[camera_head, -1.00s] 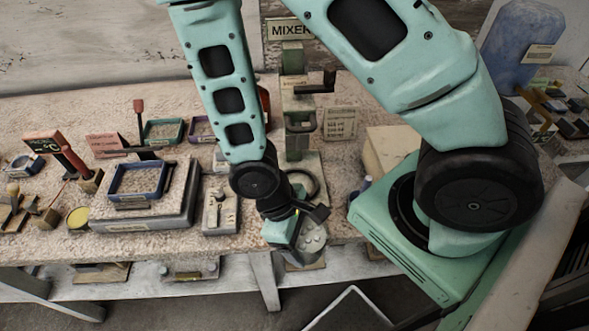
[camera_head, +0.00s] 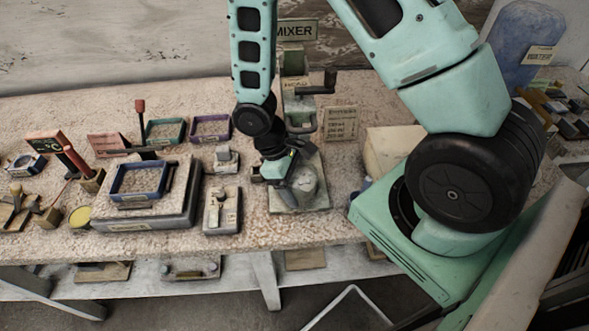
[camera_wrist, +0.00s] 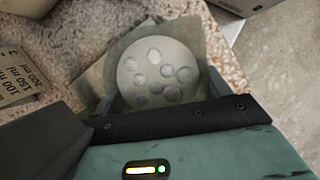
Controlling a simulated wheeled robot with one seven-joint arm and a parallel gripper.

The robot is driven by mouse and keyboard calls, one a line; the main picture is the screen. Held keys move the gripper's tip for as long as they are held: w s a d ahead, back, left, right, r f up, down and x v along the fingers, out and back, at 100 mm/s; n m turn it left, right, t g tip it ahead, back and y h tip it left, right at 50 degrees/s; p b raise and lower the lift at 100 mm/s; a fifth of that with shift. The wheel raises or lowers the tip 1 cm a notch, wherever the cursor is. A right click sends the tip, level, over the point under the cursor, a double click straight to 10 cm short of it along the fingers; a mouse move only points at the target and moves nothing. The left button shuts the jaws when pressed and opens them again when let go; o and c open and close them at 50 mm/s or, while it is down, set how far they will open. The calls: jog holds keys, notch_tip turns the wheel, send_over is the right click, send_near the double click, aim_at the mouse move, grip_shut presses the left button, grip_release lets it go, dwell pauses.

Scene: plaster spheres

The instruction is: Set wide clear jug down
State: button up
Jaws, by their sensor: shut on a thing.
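The wide clear jug (camera_head: 304,182) looks pale and greyish, and it is upright or nearly so at the mixer's foot. My gripper (camera_head: 290,182) is at its left side, shut on it. In the wrist view the jug (camera_wrist: 157,72) appears from above as a round shape with several pale round spots inside. The gripper body hides its near edge. The mixer's pale base plate (camera_head: 312,202) lies under the jug. I cannot tell whether the jug touches the plate.
The mixer's column (camera_head: 297,105) stands just behind the jug. A measure card (camera_head: 341,123) is at its right, and a small scale-like device (camera_head: 222,208) at its left. A blue-framed tray (camera_head: 139,180) sits on a slab further left. The table's front edge is near.

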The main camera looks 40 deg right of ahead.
aim_at(299, 181)
jog(key=w+d+p, duration=0.1)
jog(key=w+d+f, duration=0.1)
jog(key=w, duration=0.1)
jog(key=shift+w+d+p, duration=0.1)
jog(key=shift+d+p, duration=0.1)
jog(key=shift+p, duration=0.2)
jog(key=shift+f, duration=0.25)
jog(key=shift+f, duration=0.1)
jog(key=o, duration=1.4)
